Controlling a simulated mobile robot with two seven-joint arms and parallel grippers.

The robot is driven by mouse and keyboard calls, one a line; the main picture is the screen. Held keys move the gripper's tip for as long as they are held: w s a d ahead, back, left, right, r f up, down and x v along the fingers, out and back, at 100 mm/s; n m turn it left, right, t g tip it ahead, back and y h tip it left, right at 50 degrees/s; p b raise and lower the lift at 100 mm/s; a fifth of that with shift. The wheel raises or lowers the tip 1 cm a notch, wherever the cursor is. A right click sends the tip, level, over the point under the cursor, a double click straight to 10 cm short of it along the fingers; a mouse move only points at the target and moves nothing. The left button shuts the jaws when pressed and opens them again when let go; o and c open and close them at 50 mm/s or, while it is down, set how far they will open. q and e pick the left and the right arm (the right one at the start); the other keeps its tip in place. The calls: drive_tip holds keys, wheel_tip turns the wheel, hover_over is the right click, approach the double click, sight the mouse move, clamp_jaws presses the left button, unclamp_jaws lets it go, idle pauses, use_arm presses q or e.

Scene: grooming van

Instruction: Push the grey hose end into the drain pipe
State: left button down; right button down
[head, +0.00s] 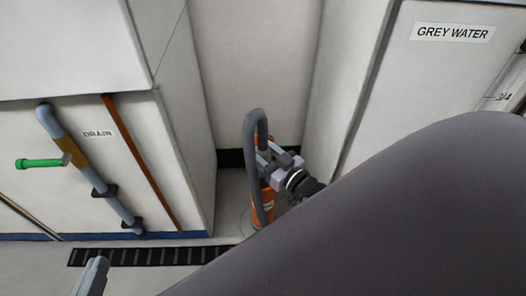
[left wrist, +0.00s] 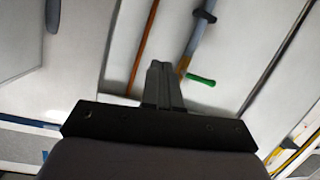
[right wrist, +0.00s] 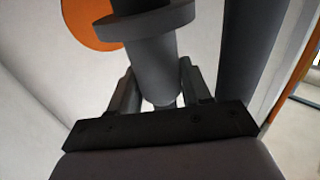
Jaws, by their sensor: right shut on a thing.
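The grey hose (head: 251,150) rises beside an orange cylinder (head: 262,202) and bends over in a loop at the top. My right gripper (head: 272,165) is shut on the grey hose end by the orange cylinder. In the right wrist view the hose end (right wrist: 150,68), with a wide grey collar, sits between the two fingers (right wrist: 155,92). The drain pipe (head: 82,165) is grey-blue with a yellow band, on the left wall under the DRAIN label. My left gripper (head: 96,268) is low at the left, its fingers (left wrist: 164,78) together and empty, apart from the pipe.
A green handle (head: 40,163) sticks out from the drain pipe. A brown-orange strip (head: 140,160) runs beside it. A white cabinet corner (head: 185,110) stands between pipe and hose. A GREY WATER panel (head: 450,60) is at right. A black floor grate (head: 150,257) lies below.

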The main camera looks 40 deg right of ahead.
drive_tip(key=shift+f+b, duration=0.85)
drive_tip(key=shift+f, duration=0.4)
drive_tip(key=shift+f+b, duration=0.55)
drive_tip(key=shift+f, duration=0.85)
drive_tip(key=shift+f, duration=0.75)
drive_tip(key=c, duration=0.5)
unclamp_jaws()
drive_tip(key=shift+c, duration=0.2)
drive_tip(key=shift+o, duration=0.6)
